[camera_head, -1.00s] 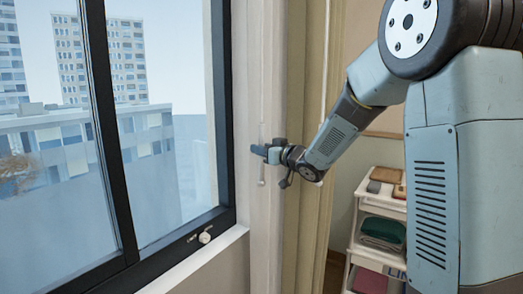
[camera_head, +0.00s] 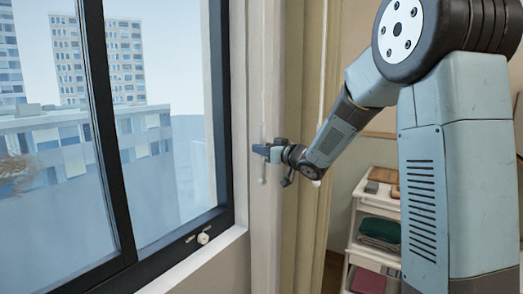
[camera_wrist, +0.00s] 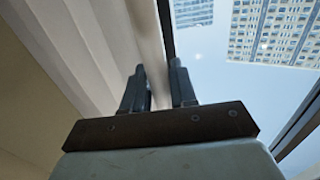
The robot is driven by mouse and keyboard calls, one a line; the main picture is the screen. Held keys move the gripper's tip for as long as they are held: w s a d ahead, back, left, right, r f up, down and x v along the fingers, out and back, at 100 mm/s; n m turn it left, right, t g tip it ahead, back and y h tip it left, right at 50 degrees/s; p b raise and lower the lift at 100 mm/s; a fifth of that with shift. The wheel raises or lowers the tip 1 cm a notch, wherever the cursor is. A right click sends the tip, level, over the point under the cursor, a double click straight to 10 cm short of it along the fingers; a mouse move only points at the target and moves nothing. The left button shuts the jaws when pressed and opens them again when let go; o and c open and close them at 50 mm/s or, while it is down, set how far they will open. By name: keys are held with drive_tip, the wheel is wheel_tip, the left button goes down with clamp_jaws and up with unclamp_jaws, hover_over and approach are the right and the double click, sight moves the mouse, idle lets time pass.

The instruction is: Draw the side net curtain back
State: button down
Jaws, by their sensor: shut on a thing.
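A pale curtain (camera_head: 301,230) hangs in vertical folds just right of the window, and its folds fill the left of the wrist view (camera_wrist: 75,45). A thin white wand (camera_head: 263,174) hangs by the pale strip beside the window frame, its lower end showing just below my gripper (camera_head: 266,150). My gripper is shut on the wand at about mid-height of the window. In the wrist view, the two fingers (camera_wrist: 160,88) stand close on either side of a pale upright strip. The exact grip point is hidden by the fingers.
The dark-framed window (camera_head: 221,110) with a small white latch (camera_head: 203,238) lies to the left, above a pale sill (camera_head: 200,262). A white cord (camera_head: 323,60) hangs near my forearm. A white shelf trolley (camera_head: 362,210) with several items stands at the right.

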drive_tip(key=c, duration=1)
unclamp_jaws()
drive_tip(key=shift+w+d, duration=0.15)
drive_tip(key=shift+w, duration=0.1)
drive_tip(key=shift+c, duration=0.2)
drive_tip(key=v, duration=1.3)
drive_tip(key=shift+s+d, duration=0.25)
drive_tip(key=shift+s, duration=0.1)
